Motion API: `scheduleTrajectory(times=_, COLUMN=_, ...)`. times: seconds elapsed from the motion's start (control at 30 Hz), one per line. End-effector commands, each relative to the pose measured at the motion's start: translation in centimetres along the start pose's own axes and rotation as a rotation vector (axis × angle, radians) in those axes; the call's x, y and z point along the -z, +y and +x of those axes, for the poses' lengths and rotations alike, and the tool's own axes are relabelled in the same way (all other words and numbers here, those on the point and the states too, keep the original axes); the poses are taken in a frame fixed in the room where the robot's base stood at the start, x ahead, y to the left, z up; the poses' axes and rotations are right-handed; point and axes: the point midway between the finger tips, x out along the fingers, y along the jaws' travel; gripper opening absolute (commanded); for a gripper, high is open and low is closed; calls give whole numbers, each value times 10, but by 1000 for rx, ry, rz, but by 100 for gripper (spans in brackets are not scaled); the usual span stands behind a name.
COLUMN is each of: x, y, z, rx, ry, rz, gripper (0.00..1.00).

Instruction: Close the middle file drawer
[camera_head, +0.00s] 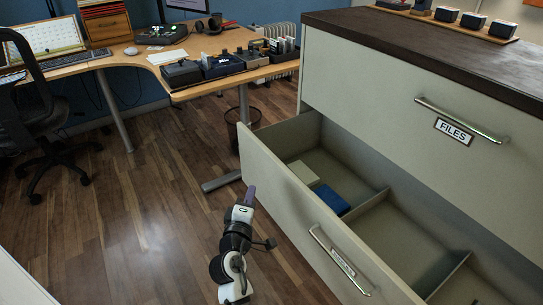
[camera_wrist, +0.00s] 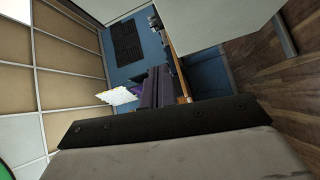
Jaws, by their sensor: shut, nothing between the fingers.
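The open file drawer (camera_head: 285,195) is pulled well out of the cream cabinet (camera_head: 400,95), below a closed drawer labelled FILES. Its front carries a metal bar handle (camera_head: 340,260) and a label too slanted to read. Inside are dividers, a pale box (camera_head: 303,173) and a blue box (camera_head: 331,199). My gripper (camera_head: 249,194) is shut and empty, pointing up in the picture, just left of the drawer front. Whether it touches the front I cannot tell. The wrist view is turned sideways and does not clearly show the drawer.
A wooden desk (camera_head: 150,55) with keyboard and devices stands at the back left, with an office chair (camera_head: 45,125) before it. A dark bin (camera_head: 234,125) stands behind the drawer. The cabinet top (camera_head: 440,45) holds small objects. The wooden floor (camera_head: 130,210) left of my gripper is clear.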

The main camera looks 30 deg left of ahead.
Motion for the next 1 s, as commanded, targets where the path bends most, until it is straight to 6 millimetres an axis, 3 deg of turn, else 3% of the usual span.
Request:
scheduleTrajectory(times=0.1, x=-5, y=-20, z=-11, rx=27, ry=-26, rz=-130, gripper=0)
scheduleTrajectory(times=0.27, x=-8, y=-25, z=-4, rx=29, ry=-34, rz=-165, gripper=0)
scheduleTrajectory(times=0.73, x=-10, y=-25, z=90, rx=27, ry=-34, rz=-158, gripper=0)
scheduleTrajectory(times=1.0, x=-36, y=-22, z=112, rx=29, ry=-33, rz=-157, gripper=0)
